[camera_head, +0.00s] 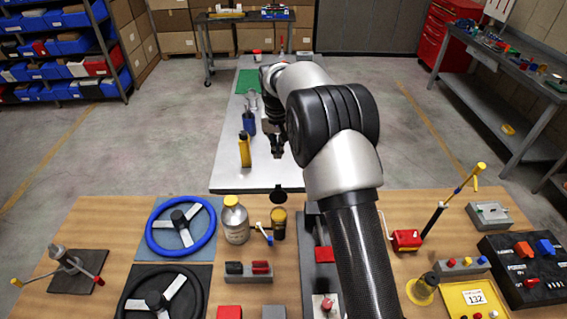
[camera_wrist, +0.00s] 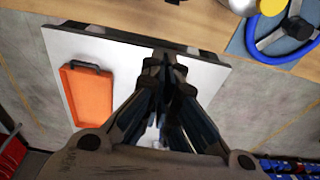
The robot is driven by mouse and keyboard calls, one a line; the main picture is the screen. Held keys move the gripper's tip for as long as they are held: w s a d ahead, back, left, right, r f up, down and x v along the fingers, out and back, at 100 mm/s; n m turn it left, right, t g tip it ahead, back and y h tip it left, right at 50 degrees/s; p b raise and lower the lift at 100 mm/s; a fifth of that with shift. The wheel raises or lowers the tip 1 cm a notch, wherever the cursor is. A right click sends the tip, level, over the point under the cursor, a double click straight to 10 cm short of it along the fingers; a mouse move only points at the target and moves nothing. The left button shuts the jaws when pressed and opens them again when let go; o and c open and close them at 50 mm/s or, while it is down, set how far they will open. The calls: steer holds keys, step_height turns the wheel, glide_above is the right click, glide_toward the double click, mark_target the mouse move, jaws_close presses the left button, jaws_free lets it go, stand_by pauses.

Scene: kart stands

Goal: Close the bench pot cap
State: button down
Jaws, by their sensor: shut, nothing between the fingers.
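A small dark pot (camera_head: 279,226) with a yellowish top stands near the back edge of the wooden bench in the head view. A round black piece (camera_head: 280,193) stands up just behind it and looks like its cap, raised off the opening. My gripper (camera_head: 278,153) is shut and empty, beyond the bench's back edge and above the white table. In the wrist view, my gripper's fingers (camera_wrist: 167,62) are together with nothing between them. I cannot make out the pot or cap in the wrist view.
A yellow-capped jar (camera_head: 236,222) stands left of the pot, beside a blue steering wheel (camera_head: 181,227). The white table (camera_head: 225,174) holds a yellow bottle (camera_head: 245,150) and a blue bottle (camera_head: 249,122). An orange tray (camera_wrist: 88,98) lies on it in the wrist view.

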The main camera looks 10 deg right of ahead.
mark_target(278, 194)
step_height(278, 194, down, 10)
steer(key=w+f, duration=0.1)
steer(key=s, duration=0.1)
steer(key=s+r, duration=0.1)
steer(key=s+b, duration=0.1)
steer(key=shift+s+a+r, duration=0.2)
steer(key=shift+a+r, duration=0.05)
steer(key=shift+r, duration=0.15)
steer(key=shift+d+b, duration=0.1)
steer(key=shift+b, duration=0.25)
